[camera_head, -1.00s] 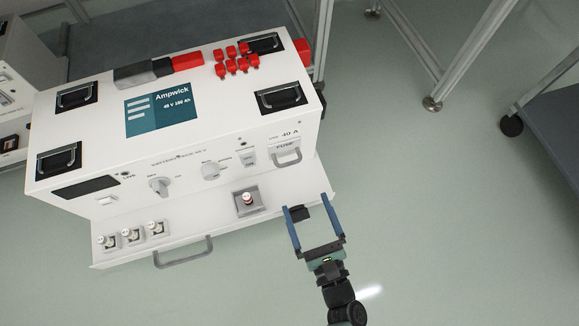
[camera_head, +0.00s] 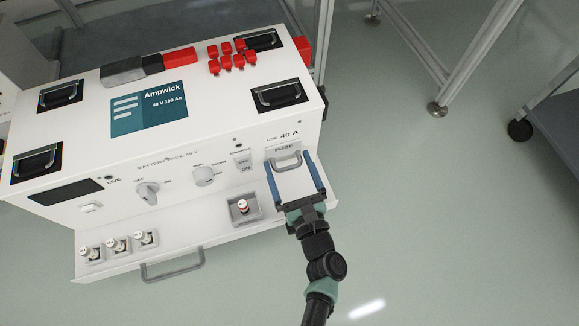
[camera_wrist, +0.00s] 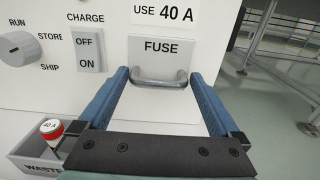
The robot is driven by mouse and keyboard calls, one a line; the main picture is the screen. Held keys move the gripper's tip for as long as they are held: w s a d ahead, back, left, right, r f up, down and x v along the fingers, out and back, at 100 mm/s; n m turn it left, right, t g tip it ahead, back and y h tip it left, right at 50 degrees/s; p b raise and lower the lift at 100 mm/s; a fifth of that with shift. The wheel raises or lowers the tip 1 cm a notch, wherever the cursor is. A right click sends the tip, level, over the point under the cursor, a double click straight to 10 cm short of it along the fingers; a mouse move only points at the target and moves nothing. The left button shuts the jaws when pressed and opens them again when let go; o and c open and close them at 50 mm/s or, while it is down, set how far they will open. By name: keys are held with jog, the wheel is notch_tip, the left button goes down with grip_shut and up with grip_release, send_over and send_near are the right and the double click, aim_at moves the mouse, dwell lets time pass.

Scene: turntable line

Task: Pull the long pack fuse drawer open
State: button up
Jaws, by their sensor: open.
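The long white battery pack (camera_head: 225,112) carries the fuse drawer (camera_head: 283,152) at the right end of its front face. The drawer front is marked FUSE and has a grey bow handle (camera_head: 287,163); it looks flush with the face. In the wrist view the handle (camera_wrist: 160,80) lies between the tips of my two blue fingers. My gripper (camera_head: 294,172) is open, with a finger on either side of the handle. I see no finger closed on the handle; whether one touches it I cannot tell.
Below the drawer is a white ledge (camera_head: 200,256) with a grey handle (camera_head: 172,267). It holds a waste tray (camera_head: 244,218) with a red-and-white fuse and several small holders at left. A switch (camera_head: 243,163) and knobs are left of the drawer.

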jog(key=shift+c, duration=0.3)
jog(key=shift+d, duration=0.1)
grip_shut()
jog(key=p+v, duration=0.4)
jog(key=v, duration=0.8)
jog(key=shift+d, duration=0.15)
grip_release()
jog(key=shift+o, duration=0.3)
jog(key=shift+r, duration=0.1)
jog(key=p+v, duration=0.4)
jog(key=v, duration=0.9)
